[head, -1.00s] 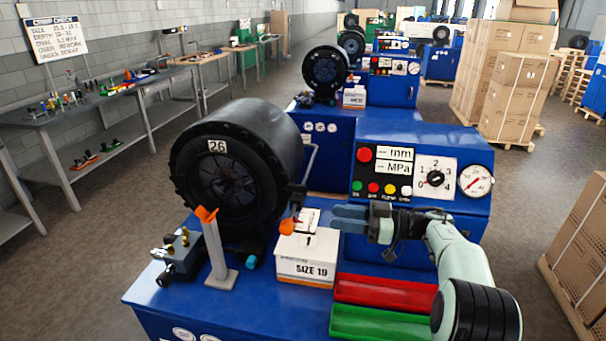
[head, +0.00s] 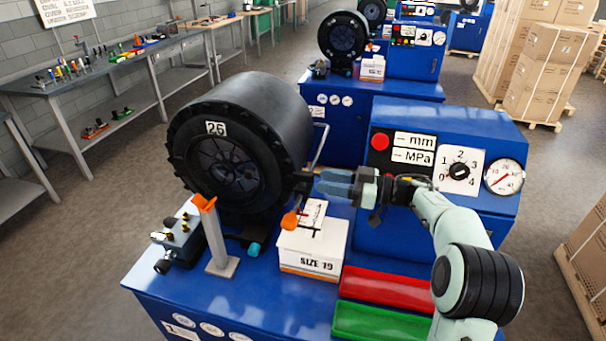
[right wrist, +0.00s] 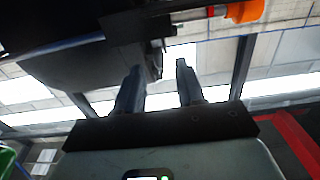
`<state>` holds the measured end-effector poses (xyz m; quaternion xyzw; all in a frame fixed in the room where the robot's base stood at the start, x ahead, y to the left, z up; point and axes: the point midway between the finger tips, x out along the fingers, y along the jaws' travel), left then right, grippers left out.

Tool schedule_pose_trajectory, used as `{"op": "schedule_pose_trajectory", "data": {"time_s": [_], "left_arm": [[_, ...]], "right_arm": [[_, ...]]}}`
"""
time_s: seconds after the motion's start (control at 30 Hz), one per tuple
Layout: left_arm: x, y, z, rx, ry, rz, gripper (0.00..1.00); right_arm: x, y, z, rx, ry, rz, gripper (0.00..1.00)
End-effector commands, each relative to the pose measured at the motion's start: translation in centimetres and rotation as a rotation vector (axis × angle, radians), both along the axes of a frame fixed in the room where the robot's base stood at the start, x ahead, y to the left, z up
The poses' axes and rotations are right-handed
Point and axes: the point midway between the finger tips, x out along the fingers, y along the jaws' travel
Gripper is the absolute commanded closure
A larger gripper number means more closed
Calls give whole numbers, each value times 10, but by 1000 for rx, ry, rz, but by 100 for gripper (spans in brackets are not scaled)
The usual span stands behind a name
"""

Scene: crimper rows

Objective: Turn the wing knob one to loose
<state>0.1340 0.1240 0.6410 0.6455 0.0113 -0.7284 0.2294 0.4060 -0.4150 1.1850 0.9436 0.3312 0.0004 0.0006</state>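An orange wing-shaped knob (head: 291,219) shows just above the white SIZE 19 box, in front of the big black crimper head (head: 235,140) marked 26. I cannot read a number on the knob. Another orange piece (head: 204,202) tops a grey post left of it. My right gripper (head: 318,181) points left, above and right of the knob, its tips close to a dark block at the head's edge. In the right wrist view its two fingers (right wrist: 159,66) stand apart with a dark part visible between or behind them. An orange part (right wrist: 243,10) shows at that view's top. My left gripper is not seen.
The white SIZE 19 box (head: 313,250) stands on the blue machine bed below my gripper. Red (head: 385,289) and green (head: 380,321) trays lie to its right. The control panel (head: 440,165) rises behind my right arm. A thin grey handle (head: 319,145) stands beside the head.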

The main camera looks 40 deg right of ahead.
Motion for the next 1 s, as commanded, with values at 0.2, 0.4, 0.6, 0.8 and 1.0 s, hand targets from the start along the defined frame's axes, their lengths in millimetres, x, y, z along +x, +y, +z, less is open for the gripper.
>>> {"op": "schedule_pose_trajectory", "data": {"time_s": [0.2,0.4,0.6,0.8,1.0], "left_arm": [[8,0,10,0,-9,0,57],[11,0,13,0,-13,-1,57],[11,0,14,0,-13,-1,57],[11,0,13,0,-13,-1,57],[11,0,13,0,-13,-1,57]], "right_arm": [[34,28,2,2,-1,2,62],[50,40,0,2,1,0,62],[53,43,0,2,1,0,62],[53,42,0,1,1,-1,75],[53,42,0,0,1,0,100]]}}
